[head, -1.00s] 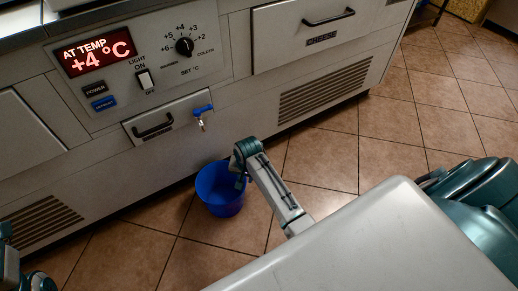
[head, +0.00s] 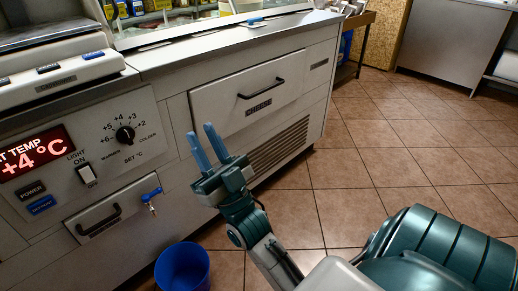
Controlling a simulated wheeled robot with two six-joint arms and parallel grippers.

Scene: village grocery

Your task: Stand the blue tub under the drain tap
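The blue tub (head: 183,268) stands upright on the tiled floor at the bottom of the head view, close to the counter front; its lower part is cut off by the frame. The drain tap (head: 151,197), with a blue lever and a metal spout, sticks out of the counter panel above and a little left of the tub. My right gripper (head: 205,147) is raised to the right of the tap, its two blue fingers spread apart with nothing between them. It is clear of the tub. My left gripper is out of view.
The counter front has a drawer with a black handle (head: 97,220), a temperature dial (head: 125,135), a light switch (head: 86,173) and a larger upper drawer (head: 250,97). A scale (head: 60,70) sits on top. Open tiled floor (head: 370,150) lies to the right.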

